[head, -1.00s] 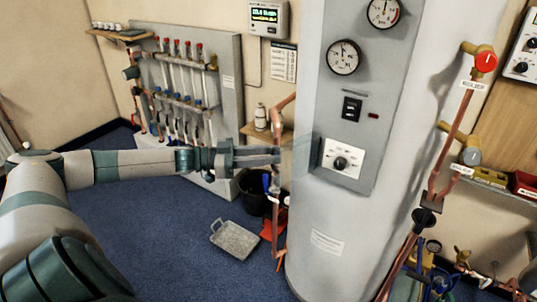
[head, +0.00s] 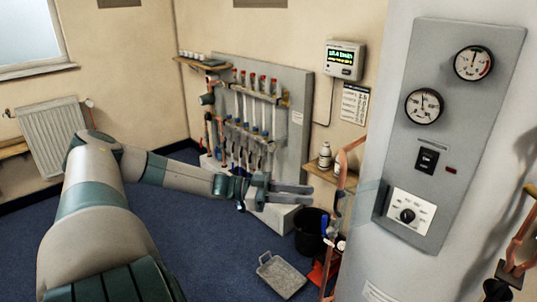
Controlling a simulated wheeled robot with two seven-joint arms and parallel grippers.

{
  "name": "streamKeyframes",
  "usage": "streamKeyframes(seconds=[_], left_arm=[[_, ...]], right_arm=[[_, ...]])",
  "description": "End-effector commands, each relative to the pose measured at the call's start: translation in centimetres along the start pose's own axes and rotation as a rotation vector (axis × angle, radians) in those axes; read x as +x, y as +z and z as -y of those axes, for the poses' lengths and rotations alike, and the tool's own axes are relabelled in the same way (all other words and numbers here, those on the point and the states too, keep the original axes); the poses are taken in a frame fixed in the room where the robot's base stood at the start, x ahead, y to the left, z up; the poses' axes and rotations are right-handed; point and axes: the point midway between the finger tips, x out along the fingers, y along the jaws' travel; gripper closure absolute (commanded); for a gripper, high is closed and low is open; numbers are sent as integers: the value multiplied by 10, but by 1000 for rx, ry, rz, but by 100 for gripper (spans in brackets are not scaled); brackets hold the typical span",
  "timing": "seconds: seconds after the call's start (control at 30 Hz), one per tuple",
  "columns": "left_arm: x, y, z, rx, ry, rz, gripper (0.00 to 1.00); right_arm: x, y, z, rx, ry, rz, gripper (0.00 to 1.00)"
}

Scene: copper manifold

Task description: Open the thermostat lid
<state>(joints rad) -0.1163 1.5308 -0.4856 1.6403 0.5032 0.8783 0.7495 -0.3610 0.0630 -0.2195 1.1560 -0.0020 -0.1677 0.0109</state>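The thermostat (head: 407,215) is a white plate with a black dial, low on the grey panel of the pale cylinder. A faint see-through pane (head: 367,201), seemingly its lid, stands out to the left of the plate, so the lid looks swung open and the dial face is uncovered. My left gripper (head: 306,197) is left of the pane and apart from it in the picture. Its two fingers are spread with a gap between them, and nothing shows in it. My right gripper is not in view.
Two round gauges (head: 425,106) and a black switch (head: 426,160) sit above the thermostat. Copper pipe (head: 346,175) stands between my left gripper and the cylinder. A black bucket (head: 309,231) and a grey tray (head: 281,275) are on the blue floor. Open floor lies to the left.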

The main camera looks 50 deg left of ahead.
Motion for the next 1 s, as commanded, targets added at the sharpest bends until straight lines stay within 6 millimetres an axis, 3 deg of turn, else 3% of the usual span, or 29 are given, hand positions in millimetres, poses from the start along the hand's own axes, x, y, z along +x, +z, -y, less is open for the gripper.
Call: streamKeyframes(seconds=[0.3,0.5,1.0], left_arm=[[-60,-1,1,2,0,4,73],[-84,0,1,2,0,0,73],[-92,0,0,1,0,-2,73]], right_arm=[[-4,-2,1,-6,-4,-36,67],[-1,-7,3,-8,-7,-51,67],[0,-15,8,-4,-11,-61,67]])
